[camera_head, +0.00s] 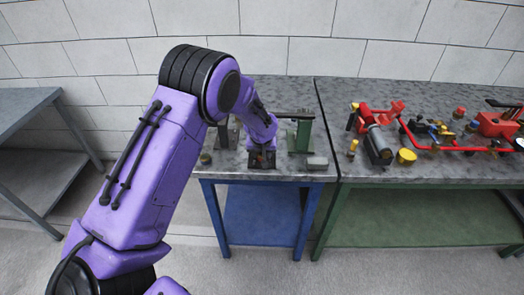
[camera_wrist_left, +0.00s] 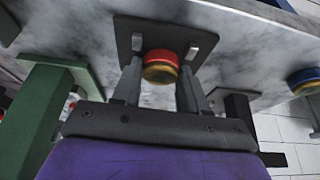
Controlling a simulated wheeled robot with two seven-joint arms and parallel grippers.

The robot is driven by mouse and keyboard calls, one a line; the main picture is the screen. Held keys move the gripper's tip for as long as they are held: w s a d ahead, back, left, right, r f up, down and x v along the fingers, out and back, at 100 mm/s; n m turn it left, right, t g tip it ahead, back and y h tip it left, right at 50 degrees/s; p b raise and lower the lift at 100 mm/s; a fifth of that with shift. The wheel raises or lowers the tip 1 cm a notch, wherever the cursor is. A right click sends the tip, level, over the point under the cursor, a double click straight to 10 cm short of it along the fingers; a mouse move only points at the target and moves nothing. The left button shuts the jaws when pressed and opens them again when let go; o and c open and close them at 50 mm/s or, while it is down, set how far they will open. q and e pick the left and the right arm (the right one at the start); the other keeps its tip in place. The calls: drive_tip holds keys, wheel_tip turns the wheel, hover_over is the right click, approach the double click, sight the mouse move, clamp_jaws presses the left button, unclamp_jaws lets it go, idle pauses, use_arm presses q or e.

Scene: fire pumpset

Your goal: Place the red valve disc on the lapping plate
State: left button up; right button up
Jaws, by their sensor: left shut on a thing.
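The red valve disc (camera_wrist_left: 160,66) has a red top and a brass-coloured lower part. In the left wrist view it sits between the fingers of my left gripper (camera_wrist_left: 165,70), which is shut on it. A dark square plate (camera_wrist_left: 125,27), which looks like the lapping plate, lies on the grey bench top just beyond the disc. I cannot tell whether the disc touches it. In the head view my left gripper (camera_head: 262,157) is low over the front of the small bench, and the disc is too small to make out there. My right gripper is not in view.
A blue and brass disc (camera_wrist_left: 304,80) shows in the left wrist view.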

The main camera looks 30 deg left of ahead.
use_arm(q)
drive_tip(key=shift+d, duration=0.1)
drive_tip(key=shift+s+f, duration=0.2)
drive_tip(key=shift+f, duration=0.1)
drive_tip(key=o, duration=1.2)
drive_tip(key=shift+d, duration=0.2)
